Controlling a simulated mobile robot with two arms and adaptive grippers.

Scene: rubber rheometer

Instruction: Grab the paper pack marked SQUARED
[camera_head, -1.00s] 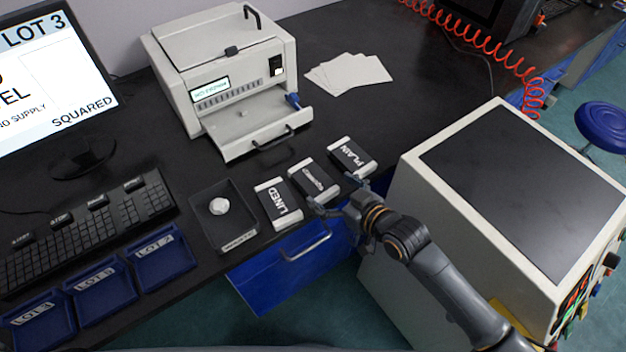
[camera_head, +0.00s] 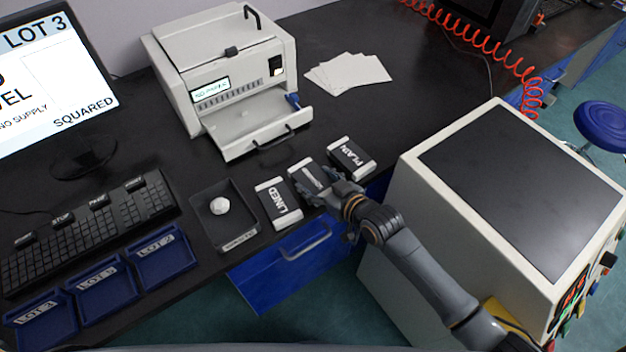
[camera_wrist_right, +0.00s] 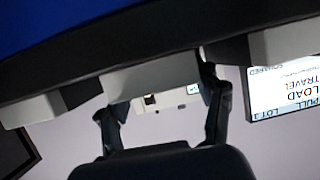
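Three paper packs with white ends and dark bands lie in a row near the table's front edge. The left one reads LINED (camera_head: 278,203) and the right one PLAIN (camera_head: 351,158). The middle pack (camera_head: 303,172) has a label partly covered by my right gripper (camera_head: 325,190) and not readable here. In the right wrist view the fingers (camera_wrist_right: 160,98) are spread, one towards each side of the middle pack's white end (camera_wrist_right: 150,77). I cannot tell whether they touch it. My left gripper is not in view.
A dark tray (camera_head: 225,238) with a white lump stands left of the packs. A beige machine (camera_head: 225,80) is behind them, and a large box-shaped instrument (camera_head: 520,190) stands close on the right. A blue drawer (camera_head: 285,270) juts out below. The monitor (camera_head: 50,75) shows SQUARED.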

